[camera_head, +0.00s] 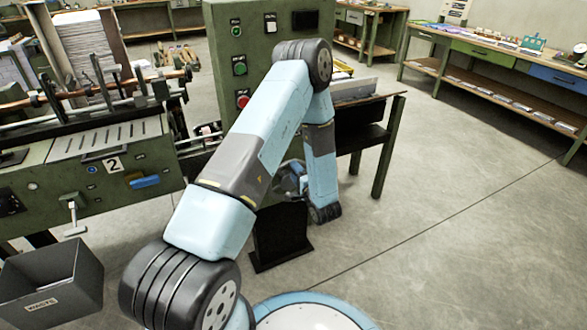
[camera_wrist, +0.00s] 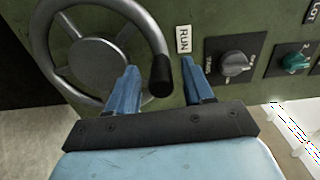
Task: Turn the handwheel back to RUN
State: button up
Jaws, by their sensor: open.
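In the wrist view, the grey metal handwheel (camera_wrist: 95,62) is mounted on a green panel at the upper left, with spokes and a round hub. Its black grip (camera_wrist: 161,76) is at the rim's right side. A white RUN label (camera_wrist: 184,39) is on the panel just right of the grip. My gripper (camera_wrist: 159,66) is open, with blue fingers. In this view the black grip shows between the fingers, nearer the left one; I cannot tell whether they touch. In the head view my arm hides the handwheel.
Right of the label are a grey rotary switch (camera_wrist: 236,64) and a green knob (camera_wrist: 295,62). In the head view, a green control cabinet (camera_head: 226,58) stands behind my arm. A dark waste bin (camera_head: 48,290) is at lower left. The floor at right is clear.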

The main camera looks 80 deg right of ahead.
jog(key=v, duration=1.1)
